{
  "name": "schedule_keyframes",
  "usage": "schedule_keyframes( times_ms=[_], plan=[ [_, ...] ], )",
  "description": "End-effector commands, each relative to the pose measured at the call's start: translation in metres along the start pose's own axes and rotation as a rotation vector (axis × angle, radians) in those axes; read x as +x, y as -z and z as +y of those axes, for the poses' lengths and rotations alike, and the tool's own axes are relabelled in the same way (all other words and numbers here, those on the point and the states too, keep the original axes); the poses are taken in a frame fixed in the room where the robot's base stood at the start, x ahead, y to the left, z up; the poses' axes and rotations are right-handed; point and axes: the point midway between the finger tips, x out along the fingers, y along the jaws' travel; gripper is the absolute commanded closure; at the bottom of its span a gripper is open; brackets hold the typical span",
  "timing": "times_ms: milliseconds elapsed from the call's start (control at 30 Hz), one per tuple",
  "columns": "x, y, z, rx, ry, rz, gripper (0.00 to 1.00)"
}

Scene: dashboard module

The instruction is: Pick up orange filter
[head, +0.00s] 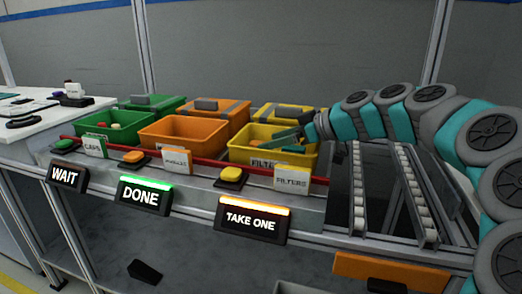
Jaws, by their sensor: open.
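I cannot make out an orange filter in the head view. The yellow bin (240,153) is marked FILTERS and stands at the middle right of the shelf; its contents are mostly hidden by its front wall and my gripper. My gripper (283,141) is open, with its teal fingers pointing left over the right part of the yellow bin. Whether anything lies between the fingers is too small to tell.
An orange bin (183,143) and a green bin (108,135) with small coloured pieces stand to the left. Lidded bins stand behind. A red rail (215,162) and a lit TAKE ONE sign (252,220) are in front. Roller tracks (415,200) lie right.

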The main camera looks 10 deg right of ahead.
Motion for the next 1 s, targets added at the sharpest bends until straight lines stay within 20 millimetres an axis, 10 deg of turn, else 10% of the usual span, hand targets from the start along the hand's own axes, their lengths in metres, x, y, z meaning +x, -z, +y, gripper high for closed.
schedule_keyframes(
  times_ms=[367, 1000],
  plan=[
    [0.021, 0.001, 0.0, -0.001, 0.0, 0.002, 0.23],
    [0.021, 0.001, -0.001, -0.001, 0.0, 0.001, 0.94]
  ],
)
